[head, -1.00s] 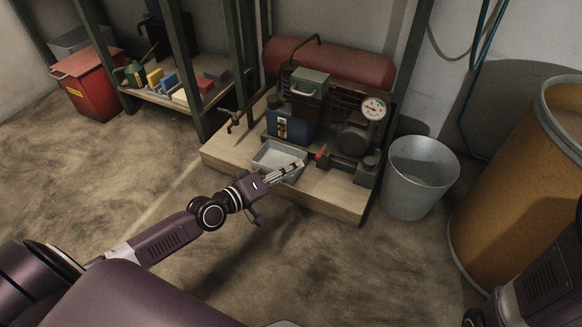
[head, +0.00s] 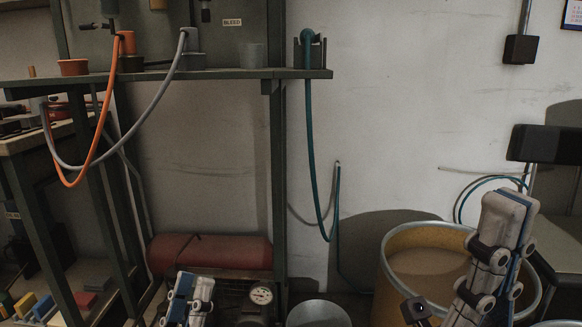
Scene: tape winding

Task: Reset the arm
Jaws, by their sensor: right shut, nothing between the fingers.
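My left gripper (head: 188,296) points up at the bottom edge of the head view, left of the middle, in front of the compressor. I cannot tell whether its fingers are apart, and I see nothing held in it. My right gripper (head: 508,215) is raised at the lower right, pointing up, in front of the yellow barrel (head: 397,278). Its fingers are shut with nothing between them. Most of both arms is out of view below.
A green metal shelf (head: 225,74) holds an orange hose (head: 88,160), a grey hose (head: 150,115) and a teal hose (head: 311,150). Below are a red tank (head: 210,251), a gauge (head: 261,295) and a grey bucket (head: 318,314). A dark box-shaped object (head: 545,143) is at right.

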